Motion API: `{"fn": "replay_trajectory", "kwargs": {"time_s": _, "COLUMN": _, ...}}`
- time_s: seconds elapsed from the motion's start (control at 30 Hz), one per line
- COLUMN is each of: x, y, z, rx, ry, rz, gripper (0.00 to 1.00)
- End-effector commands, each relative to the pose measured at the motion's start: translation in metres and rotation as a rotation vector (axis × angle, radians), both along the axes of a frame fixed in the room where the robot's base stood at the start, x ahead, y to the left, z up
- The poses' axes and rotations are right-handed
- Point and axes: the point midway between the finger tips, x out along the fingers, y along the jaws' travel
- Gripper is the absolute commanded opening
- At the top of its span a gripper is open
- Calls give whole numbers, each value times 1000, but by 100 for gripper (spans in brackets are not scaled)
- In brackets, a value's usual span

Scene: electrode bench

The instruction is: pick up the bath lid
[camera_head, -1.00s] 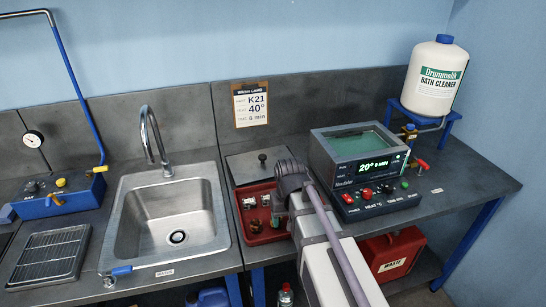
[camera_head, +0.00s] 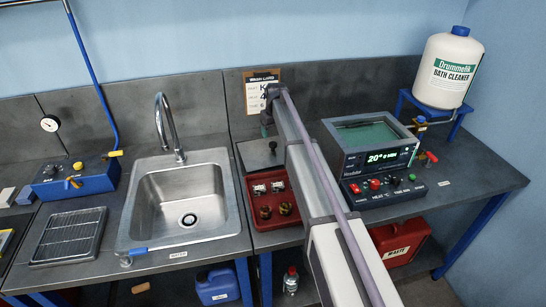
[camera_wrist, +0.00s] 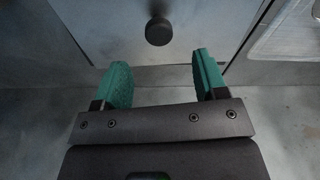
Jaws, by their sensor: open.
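The bath lid (camera_head: 258,154) is a flat grey plate with a small dark knob. It lies on the bench behind the red tray, between the sink and the bath. In the wrist view, the lid (camera_wrist: 220,25) and its round black knob (camera_wrist: 159,31) show just beyond my fingertips. My gripper (camera_wrist: 158,80) is open, with two green finger pads apart and nothing between them. In the head view, my gripper (camera_head: 268,128) is mostly hidden by my arm, close to the lid. The lid's right part is hidden there too.
The red tray (camera_head: 262,226) holds several small metal parts in front of the lid. The bath unit (camera_head: 352,150) stands to the right with an open top and a lit display. The sink (camera_head: 190,205) and its faucet (camera_head: 160,120) are to the left. A sign card (camera_head: 252,92) stands behind.

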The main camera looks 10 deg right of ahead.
Motion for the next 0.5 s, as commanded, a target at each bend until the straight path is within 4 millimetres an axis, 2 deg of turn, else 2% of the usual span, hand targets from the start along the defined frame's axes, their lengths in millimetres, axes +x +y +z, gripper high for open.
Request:
{"fn": "replay_trajectory", "kwargs": {"time_s": 0.03, "x": 1, "y": 0, "z": -22, "rx": 0, "ry": 0, "rz": 0, "gripper": 66}}
{"fn": "replay_trajectory", "kwargs": {"time_s": 0.1, "x": 2, "y": 1, "z": -28, "rx": 0, "ry": 0, "rz": 0, "gripper": 66}}
{"fn": "replay_trajectory", "kwargs": {"time_s": 0.27, "x": 2, "y": 1, "z": -26, "rx": 0, "ry": 0, "rz": -1, "gripper": 66}}
{"fn": "replay_trajectory", "kwargs": {"time_s": 0.37, "x": 3, "y": 0, "z": -42, "rx": 0, "ry": 0, "rz": -1, "gripper": 66}}
{"fn": "replay_trajectory", "kwargs": {"time_s": 0.5, "x": 6, "y": 0, "z": -71, "rx": 0, "ry": 0, "rz": -1, "gripper": 66}}
